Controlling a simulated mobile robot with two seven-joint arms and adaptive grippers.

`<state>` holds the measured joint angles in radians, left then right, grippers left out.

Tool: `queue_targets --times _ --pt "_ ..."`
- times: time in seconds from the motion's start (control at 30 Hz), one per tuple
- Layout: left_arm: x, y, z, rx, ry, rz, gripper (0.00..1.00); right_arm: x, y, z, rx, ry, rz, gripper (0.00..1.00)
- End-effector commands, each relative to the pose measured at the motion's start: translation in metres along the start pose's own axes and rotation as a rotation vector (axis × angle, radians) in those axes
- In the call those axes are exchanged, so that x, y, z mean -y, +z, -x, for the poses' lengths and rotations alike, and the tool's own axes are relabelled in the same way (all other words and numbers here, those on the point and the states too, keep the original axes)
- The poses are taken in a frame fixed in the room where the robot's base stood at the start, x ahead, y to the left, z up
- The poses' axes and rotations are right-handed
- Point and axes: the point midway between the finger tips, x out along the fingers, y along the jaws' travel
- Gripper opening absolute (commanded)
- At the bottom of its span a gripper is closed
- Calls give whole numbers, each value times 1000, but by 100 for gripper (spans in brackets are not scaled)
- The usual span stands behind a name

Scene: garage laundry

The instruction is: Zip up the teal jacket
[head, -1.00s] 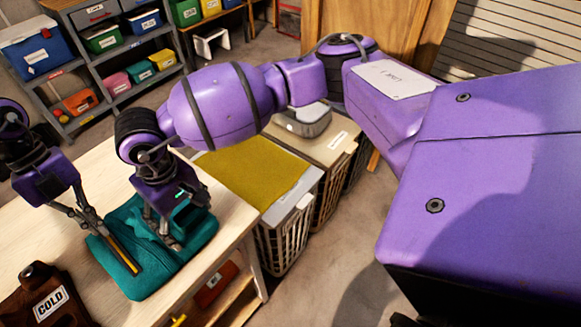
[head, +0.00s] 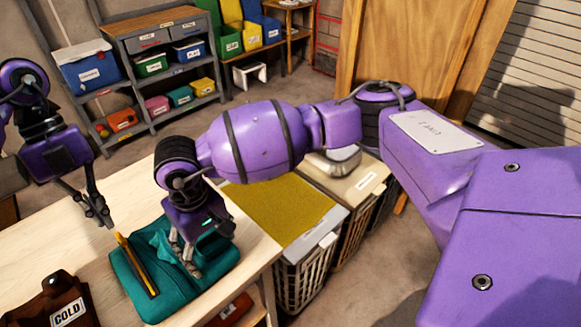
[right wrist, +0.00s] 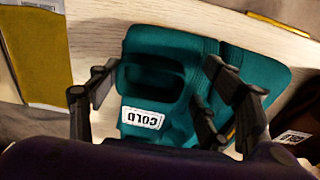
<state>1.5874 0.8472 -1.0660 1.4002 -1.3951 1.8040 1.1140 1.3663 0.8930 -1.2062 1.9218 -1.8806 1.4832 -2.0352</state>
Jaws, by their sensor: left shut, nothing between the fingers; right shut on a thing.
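The teal jacket (head: 206,268) lies folded on the table, with a dark opening and a COLD label showing in the right wrist view (right wrist: 180,95). A yellow-orange and black strip (head: 138,264), which looks like the zip, runs along its left part. My right gripper (head: 187,263) is down on the jacket, shut on its teal fabric; its fingers (right wrist: 157,110) stand on either side of the opening. My left gripper (head: 105,224) is shut and empty, in the air beyond the strip's upper end, apart from the jacket. The zip pull is too small to make out.
A brown folded item labelled COLD (head: 55,306) lies at the table's front left. Beyond the table (head: 90,245) stand laundry baskets (head: 303,283), one with a mustard cloth (head: 280,208) on top. Shelves with bins (head: 165,60) stand at the back.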

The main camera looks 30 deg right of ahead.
Motion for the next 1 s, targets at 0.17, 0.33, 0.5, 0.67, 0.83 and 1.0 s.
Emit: queue_targets --times 0.17,0.33,0.5,0.67,0.83,1.0 --pt "0 1 -4 -4 1 0 0 4 8 -11 21 -6 8 83" --pt "0 1 -3 -3 1 0 0 2 6 -8 16 -2 6 94" --pt "0 1 -2 -1 0 0 0 1 4 -5 10 0 4 94" --pt "0 0 -1 0 0 0 0 1 2 2 6 0 3 94" --pt "0 0 -1 0 0 0 0 0 1 29 3 1 4 94" --pt "0 0 -1 0 0 0 0 1 2 67 4 0 4 94"
